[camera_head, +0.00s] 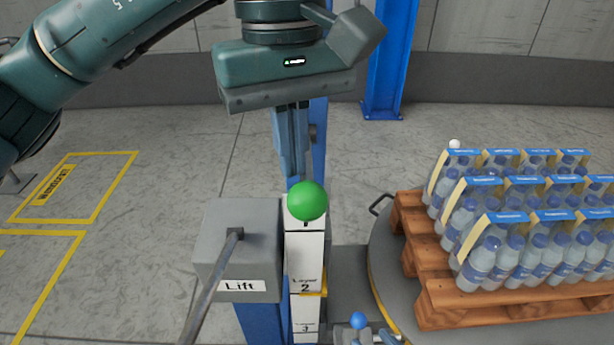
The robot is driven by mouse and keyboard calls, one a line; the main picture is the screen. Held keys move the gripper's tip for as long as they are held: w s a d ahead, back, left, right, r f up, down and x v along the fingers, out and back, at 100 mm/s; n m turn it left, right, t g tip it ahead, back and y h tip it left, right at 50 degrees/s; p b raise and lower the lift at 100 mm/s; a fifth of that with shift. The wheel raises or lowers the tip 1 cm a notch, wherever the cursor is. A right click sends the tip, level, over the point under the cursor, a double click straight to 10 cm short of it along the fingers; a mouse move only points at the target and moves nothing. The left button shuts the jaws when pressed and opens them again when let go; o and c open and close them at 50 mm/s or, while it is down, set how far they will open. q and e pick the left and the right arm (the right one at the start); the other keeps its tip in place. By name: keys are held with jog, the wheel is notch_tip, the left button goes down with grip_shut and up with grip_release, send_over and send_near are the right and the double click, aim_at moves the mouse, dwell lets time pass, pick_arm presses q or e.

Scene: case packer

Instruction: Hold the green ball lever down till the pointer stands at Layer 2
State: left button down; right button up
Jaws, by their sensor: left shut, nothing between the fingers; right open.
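The green ball (307,200) shows in the middle of the head view, in front of the top of a white layer scale (304,258). The scale reads 2, with 3 lower down. A small yellow mark (314,294) lies just under the 2; I cannot tell surely whether it is the pointer. My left gripper (294,172) points down with its fingers shut and empty, tips right at the upper edge of the ball. I cannot tell whether they touch it. The ball's own rod cannot be made out. My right gripper is not clearly in view.
A grey box labelled Lift (225,262) stands left of the scale, with a grey rod (210,285) running down-left. A wooden pallet (440,298) of bottle packs (535,245) is at right. A blue ball (358,320) shows at the bottom edge. Open floor lies left.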

dwell(0.3)
pick_arm(q)
notch_tip(320, 180, up, 13)
jog(key=w+p, duration=0.1)
jog(key=p, duration=0.1)
jog(key=shift+w+a+p, duration=0.15)
jog(key=shift+a+p, duration=0.1)
jog(key=shift+p, duration=0.05)
pick_arm(e)
notch_tip(320, 180, up, 2)
jog(key=shift+s+r, duration=0.1)
dwell(0.4)
